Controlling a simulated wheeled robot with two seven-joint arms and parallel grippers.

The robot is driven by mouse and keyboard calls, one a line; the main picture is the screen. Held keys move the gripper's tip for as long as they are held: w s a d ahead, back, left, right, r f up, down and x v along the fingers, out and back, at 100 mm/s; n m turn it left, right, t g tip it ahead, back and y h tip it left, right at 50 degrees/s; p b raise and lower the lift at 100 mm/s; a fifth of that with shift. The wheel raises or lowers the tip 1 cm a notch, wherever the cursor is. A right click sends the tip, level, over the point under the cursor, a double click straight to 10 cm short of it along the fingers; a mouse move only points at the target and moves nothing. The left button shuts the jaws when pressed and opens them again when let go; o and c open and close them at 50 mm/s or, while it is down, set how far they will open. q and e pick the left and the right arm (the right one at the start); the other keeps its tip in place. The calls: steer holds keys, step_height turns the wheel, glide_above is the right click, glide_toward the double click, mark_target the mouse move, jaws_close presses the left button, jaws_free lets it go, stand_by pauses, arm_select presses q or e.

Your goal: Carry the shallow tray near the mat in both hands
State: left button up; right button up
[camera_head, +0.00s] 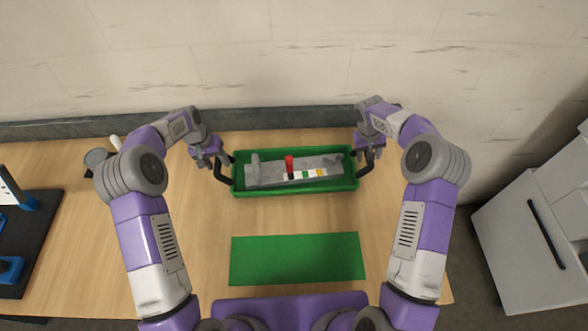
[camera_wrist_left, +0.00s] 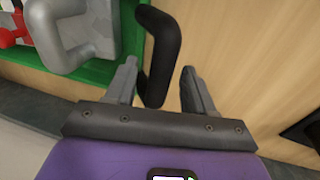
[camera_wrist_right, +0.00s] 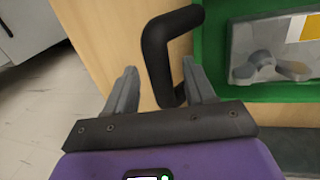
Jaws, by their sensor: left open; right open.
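The shallow green tray (camera_head: 300,191) sits on the wooden table behind the green mat (camera_head: 298,259). It holds a grey fixture (camera_head: 265,172) with a red part (camera_head: 289,163) and coloured blocks. A black handle stands at each end of the tray. My left gripper (camera_head: 222,160) is open at the left handle (camera_head: 219,180); in the left wrist view the handle (camera_wrist_left: 158,60) lies between the apart fingers. My right gripper (camera_head: 364,158) is open at the right handle (camera_head: 370,163); in the right wrist view the handle (camera_wrist_right: 157,60) lies between its fingers.
A black board (camera_head: 35,235) with blue parts lies at the table's left. A grey round object (camera_head: 97,158) stands near the left arm. A grey cabinet (camera_head: 535,245) stands off to the right. The wall is close behind the table. The mat is bare.

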arm_select(q)
steer(key=shift+d+f, duration=0.1)
steer(key=shift+f, duration=0.55)
arm_select(e)
steer(key=shift+d+f, duration=0.1)
steer(key=shift+f, duration=0.55)
arm_select(q)
jaws_close()
arm_select(e)
jaws_close()
arm_select(q)
steer(key=shift+r, duration=0.15)
arm_select(e)
steer(key=shift+r, duration=0.15)
